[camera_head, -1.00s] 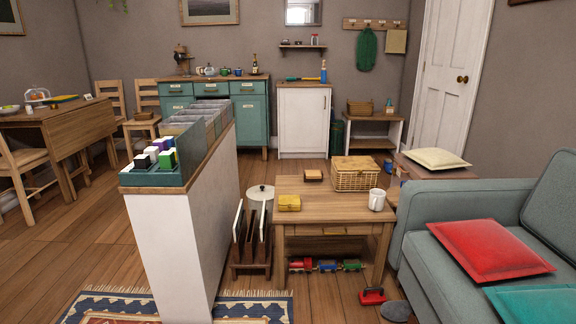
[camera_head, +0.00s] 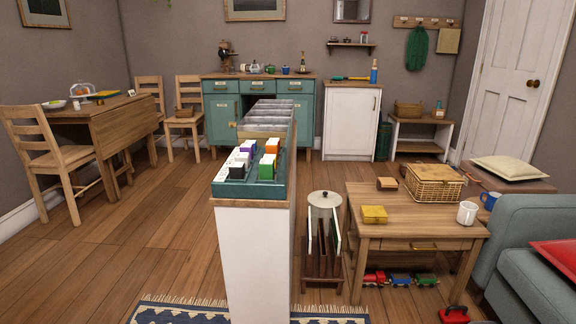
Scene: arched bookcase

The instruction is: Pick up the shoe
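I cannot make out a shoe for certain in the head view. A small red object with a dark handle-like part (camera_head: 455,314) lies on the floor at the bottom edge, right of centre, partly cut off. I cannot tell what it is. Neither of my grippers is in view.
A low white divider (camera_head: 255,262) topped with file boxes stands in the middle. Right of it are a wooden rack (camera_head: 322,262) and a coffee table (camera_head: 415,205) with a wicker basket (camera_head: 433,184). A grey-green sofa (camera_head: 530,285) is at the right. Open wood floor (camera_head: 150,240) lies left.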

